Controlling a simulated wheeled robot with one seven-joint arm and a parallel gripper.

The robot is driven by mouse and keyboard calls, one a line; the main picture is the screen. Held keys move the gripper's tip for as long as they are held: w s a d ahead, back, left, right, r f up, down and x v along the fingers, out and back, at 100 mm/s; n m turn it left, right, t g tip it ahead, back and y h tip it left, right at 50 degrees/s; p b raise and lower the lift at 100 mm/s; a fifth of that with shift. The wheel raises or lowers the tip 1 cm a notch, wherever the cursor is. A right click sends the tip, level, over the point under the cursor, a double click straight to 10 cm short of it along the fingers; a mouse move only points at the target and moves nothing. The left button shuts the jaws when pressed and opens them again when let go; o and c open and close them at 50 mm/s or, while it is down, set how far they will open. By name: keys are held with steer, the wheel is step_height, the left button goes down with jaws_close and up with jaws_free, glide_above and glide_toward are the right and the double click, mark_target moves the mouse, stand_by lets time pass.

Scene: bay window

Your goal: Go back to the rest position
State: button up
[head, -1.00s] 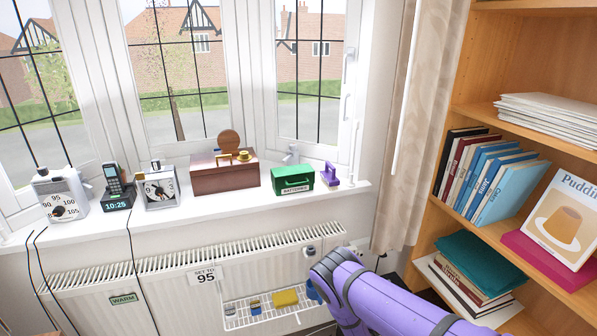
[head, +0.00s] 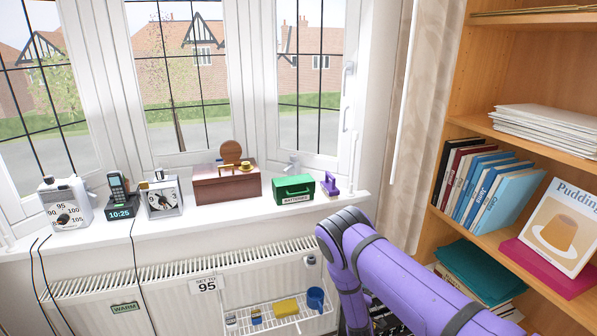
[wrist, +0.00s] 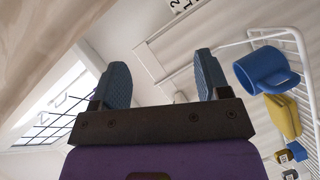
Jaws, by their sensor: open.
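My gripper (wrist: 163,80) shows in the wrist view with its two blue-grey fingers spread apart and nothing between them. In the head view the gripper itself is hidden; only my purple arm shows, bent in front of the right end of the radiator. In the wrist view a blue mug (wrist: 268,70) stands in the wire rack to the right of the fingers, apart from them.
The white radiator (head: 160,285) carries a wire rack (head: 262,324) with a blue mug (head: 316,298) and a yellow sponge (head: 286,308). The sill above holds a wooden box (head: 226,187), a green batteries box (head: 294,190) and a dial device (head: 66,205). A bookcase (head: 452,90) stands right.

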steer(key=w+r+m+g, duration=0.25)
steer(key=w+r, duration=0.25)
steer(key=r, duration=0.8)
steer(key=s+d+r+m+g+y, duration=0.1)
steer(key=s+r+m+g, duration=0.15)
steer(key=r, duration=1.35)
steer(key=s+d+r+m+g+y, duration=0.1)
steer(key=s+r+m, duration=0.25)
steer(key=r, duration=1.25)
steer(key=s+d+r+m+g+y, duration=0.1)
steer(key=s+d+r, duration=0.1)
steer(key=s+r, duration=0.7)
steer(key=s+d+r+g+y, duration=0.1)
steer(key=s+d+r, duration=0.1)
steer(key=s+r, duration=0.65)
steer(key=s+d+r+m+g+h, duration=0.1)
steer(key=s+d+m+g, duration=0.1)
steer(key=s, duration=2.4)
steer(key=shift+s+d+h, duration=0.3)
steer(key=shift+d, duration=0.25)
